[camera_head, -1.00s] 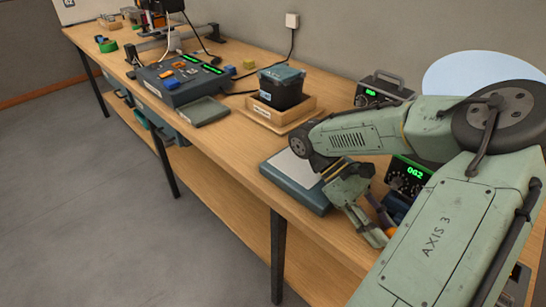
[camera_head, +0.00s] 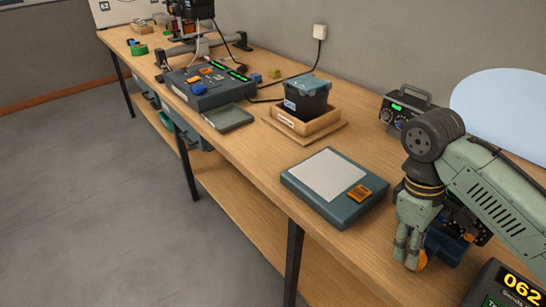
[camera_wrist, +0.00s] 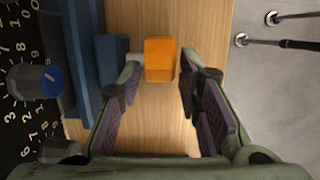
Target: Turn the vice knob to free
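The blue vice (camera_head: 447,247) stands on the bench at the right, partly hidden by my gripper. In the wrist view its blue body (camera_wrist: 112,62) is left of the orange knob (camera_wrist: 160,58), with a pale shaft between them. The knob also shows low beside my fingers in the head view (camera_head: 421,261). My gripper (camera_head: 406,254) points down at the knob. In the wrist view my gripper (camera_wrist: 160,72) is open, with one fingertip on each side of the knob. I cannot tell whether either finger touches it. The knob's setting is not readable.
A black dial panel with a blue-capped knob (camera_wrist: 37,82) is close left of the vice. A scale-like box (camera_head: 335,187), a wooden tray with a dark bin (camera_head: 305,101) and a meter (camera_head: 403,108) stand nearby. A display unit (camera_head: 512,288) is at the lower right.

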